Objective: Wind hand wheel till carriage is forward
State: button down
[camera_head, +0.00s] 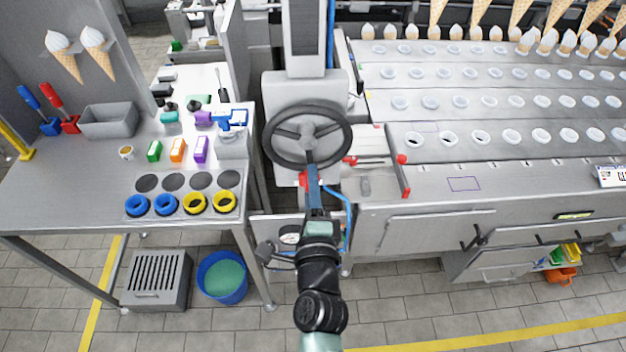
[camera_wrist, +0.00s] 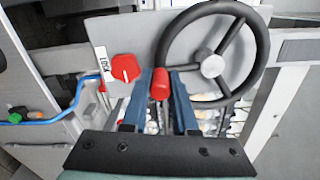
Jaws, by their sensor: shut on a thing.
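The dark hand wheel (camera_head: 347,134) stands on the front of a grey machine housing (camera_head: 275,92). It also shows in the wrist view (camera_wrist: 262,45), with spokes and a pale hub. My gripper (camera_head: 311,168) reaches up to the wheel's lower side from the front. In the wrist view my gripper's two blue fingers (camera_wrist: 167,78) are shut on a red handle (camera_wrist: 160,84) at the wheel's lower left. A red knob (camera_wrist: 125,67) beside a lock label sits left of the fingers. I cannot clearly tell which part is the carriage.
A bench (camera_head: 60,205) with blue and yellow rings, small boxes and a grey bin stands left. A long perforated conveyor (camera_head: 450,122) with cones runs right. A small plate with red knobs (camera_head: 365,182) is right of the wheel. A blue hose (camera_wrist: 45,119) passes nearby.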

jog(key=shift+a, duration=0.4)
jog(key=c, duration=0.7)
grip_release()
jog(key=shift+c, duration=0.2)
jog(key=shift+o, duration=0.3)
jog(key=shift+w, duration=0.15)
jog(key=shift+d, duration=0.15)
jog(key=shift+s, duration=0.25)
jog(key=s+b, duration=0.4)
jog(key=s, duration=0.8)
jog(key=shift+s, duration=0.2)
